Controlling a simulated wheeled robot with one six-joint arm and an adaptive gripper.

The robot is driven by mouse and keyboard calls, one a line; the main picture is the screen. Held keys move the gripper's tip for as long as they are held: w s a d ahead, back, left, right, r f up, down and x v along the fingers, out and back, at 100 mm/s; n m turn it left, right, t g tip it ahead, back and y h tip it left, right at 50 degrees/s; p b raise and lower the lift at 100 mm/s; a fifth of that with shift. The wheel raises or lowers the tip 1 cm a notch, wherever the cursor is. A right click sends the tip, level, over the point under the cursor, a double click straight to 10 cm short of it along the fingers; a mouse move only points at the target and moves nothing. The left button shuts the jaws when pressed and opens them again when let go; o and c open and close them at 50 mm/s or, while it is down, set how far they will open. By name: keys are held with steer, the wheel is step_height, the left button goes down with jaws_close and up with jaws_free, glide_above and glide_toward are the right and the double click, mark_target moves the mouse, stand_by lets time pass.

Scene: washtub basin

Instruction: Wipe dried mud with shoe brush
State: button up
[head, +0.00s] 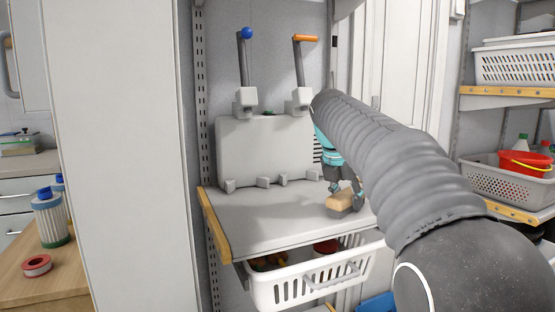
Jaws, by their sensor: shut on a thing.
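My gripper (345,187) points down over the right part of the grey shelf top (270,222). It is shut on a tan block that looks like the shoe brush (343,201). The brush is at or just above the shelf surface near its right front; I cannot tell whether it touches. Its bristles are not clearly visible. I cannot make out any dried mud; my arm covers part of the right side of the shelf.
A grey panel (262,150) stands at the back of the shelf, below two levers, one with a blue ball (247,33) and one with an orange handle (306,38). A white basket (308,288) hangs below. The shelf's left half is clear.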

steer(key=shift+s+d, duration=0.15)
steer(key=shift+s, duration=0.25)
step_height(320, 180, up, 3)
steer(key=shift+d+f, duration=0.1)
steer(key=shift+f, duration=0.1)
steer(key=shift+r, duration=2.9)
